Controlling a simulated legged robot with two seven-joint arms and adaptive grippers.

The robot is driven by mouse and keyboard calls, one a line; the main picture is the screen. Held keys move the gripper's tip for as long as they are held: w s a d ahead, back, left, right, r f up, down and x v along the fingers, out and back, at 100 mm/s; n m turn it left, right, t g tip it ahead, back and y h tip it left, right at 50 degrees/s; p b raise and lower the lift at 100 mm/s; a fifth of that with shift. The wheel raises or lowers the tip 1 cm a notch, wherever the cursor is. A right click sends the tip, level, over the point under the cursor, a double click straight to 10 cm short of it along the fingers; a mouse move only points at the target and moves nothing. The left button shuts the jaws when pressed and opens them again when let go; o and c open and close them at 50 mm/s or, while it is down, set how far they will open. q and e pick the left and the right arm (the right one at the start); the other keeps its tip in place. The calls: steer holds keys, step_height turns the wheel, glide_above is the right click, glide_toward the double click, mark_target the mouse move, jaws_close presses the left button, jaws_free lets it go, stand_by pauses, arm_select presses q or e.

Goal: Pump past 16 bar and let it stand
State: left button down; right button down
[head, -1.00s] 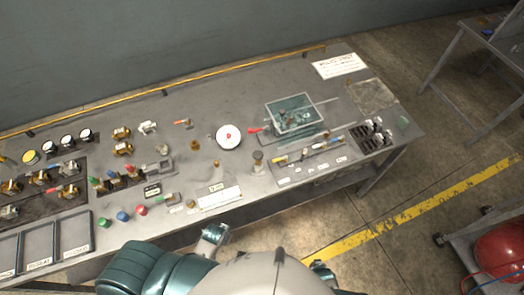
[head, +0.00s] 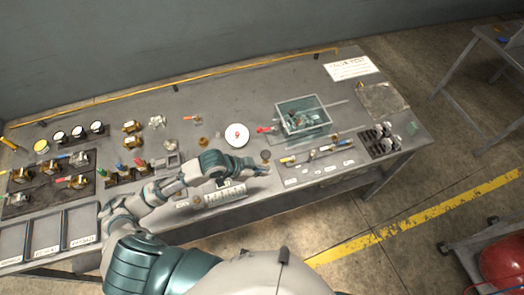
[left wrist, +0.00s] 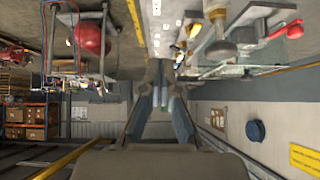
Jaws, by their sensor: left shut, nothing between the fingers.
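The teal box-shaped tank (head: 281,114), likely the pump, stands on the bench right of centre, with fittings inside. A thin grey rod (head: 338,103) extends from its right side. A red-handled valve (head: 265,130) is at its left; a red handle also shows in the left wrist view (left wrist: 286,29). A white round dial (head: 237,141) with a red mark is left of it; its reading is too small to tell. My left gripper (head: 263,170) is shut and empty above the bench's front part, below the dial and tank in the picture. My right gripper is not in view.
A short round-topped post (head: 266,155) is close beyond my left gripper. A row of fittings (head: 318,152) lies to its right, and a black rack (head: 378,140) beyond. Brass valves (head: 76,182) and empty trays (head: 41,233) fill the left.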

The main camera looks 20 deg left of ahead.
arm_select(q)
steer(key=w+a+r, duration=0.4)
steer(key=a+r, duration=0.4)
steer(key=r, duration=0.1)
steer(key=shift+w+r, duration=0.2)
steer(key=shift+r, duration=0.15)
steer(key=shift+d+f, duration=0.1)
steer(key=shift+d, duration=0.05)
